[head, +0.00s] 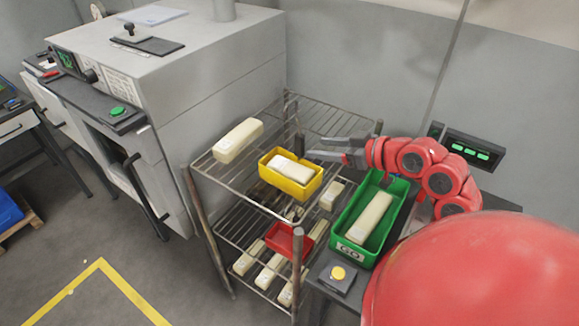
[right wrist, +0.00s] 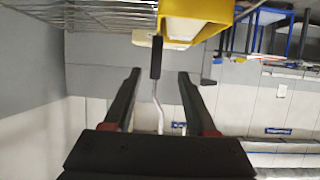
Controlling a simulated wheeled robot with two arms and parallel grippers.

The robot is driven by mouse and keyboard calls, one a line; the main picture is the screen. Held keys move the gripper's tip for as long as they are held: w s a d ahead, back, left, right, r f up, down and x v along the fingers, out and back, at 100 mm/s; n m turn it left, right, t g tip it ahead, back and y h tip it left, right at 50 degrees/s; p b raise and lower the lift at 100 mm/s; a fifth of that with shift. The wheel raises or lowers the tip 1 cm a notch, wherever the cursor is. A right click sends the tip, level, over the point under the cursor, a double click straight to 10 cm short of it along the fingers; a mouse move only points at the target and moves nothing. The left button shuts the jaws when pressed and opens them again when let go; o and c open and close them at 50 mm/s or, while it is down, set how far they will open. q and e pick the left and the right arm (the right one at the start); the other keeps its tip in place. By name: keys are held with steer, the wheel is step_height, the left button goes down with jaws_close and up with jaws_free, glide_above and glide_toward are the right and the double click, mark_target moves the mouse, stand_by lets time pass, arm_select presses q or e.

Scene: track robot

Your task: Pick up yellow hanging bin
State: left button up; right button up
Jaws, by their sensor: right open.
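The yellow bin (head: 303,187) sits on the top wire shelf of a metal rack, with a pale block (head: 291,169) lying in it. My right gripper (head: 315,148) reaches in from the right, beside the bin's far right side; it looks open and empty. In the right wrist view the yellow bin (right wrist: 205,9) shows at the top edge, cut off by the frame, beyond the two dark fingers (right wrist: 159,74). Nothing is between the fingertips. The bin and the fingers look apart. My left gripper is not in view.
The wire rack (head: 240,180) also holds a pale block (head: 238,140) left of the bin and a red bin (head: 283,240) below, with several blocks. A green bin (head: 346,215) with a block stands to the right. A grey machine (head: 215,85) stands behind left.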

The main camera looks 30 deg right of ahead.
mark_target(302, 145)
steer(key=p+x, duration=0.1)
steer(key=x, duration=0.4)
steer(key=shift+w+f, duration=0.1)
steer(key=shift+w, duration=0.25)
steer(key=shift+w+a+p, duration=0.2)
steer(key=shift+w+p, duration=0.15)
steer(key=p+x, duration=0.1)
steer(key=x, duration=0.2)
steer(key=shift+w+d+p, duration=0.1)
steer(key=shift+w+p, duration=0.2)
steer(key=shift+p, duration=0.1)
steer(key=shift+w+f, duration=0.2)
steer(key=shift+w, duration=0.3)
jaws_close()
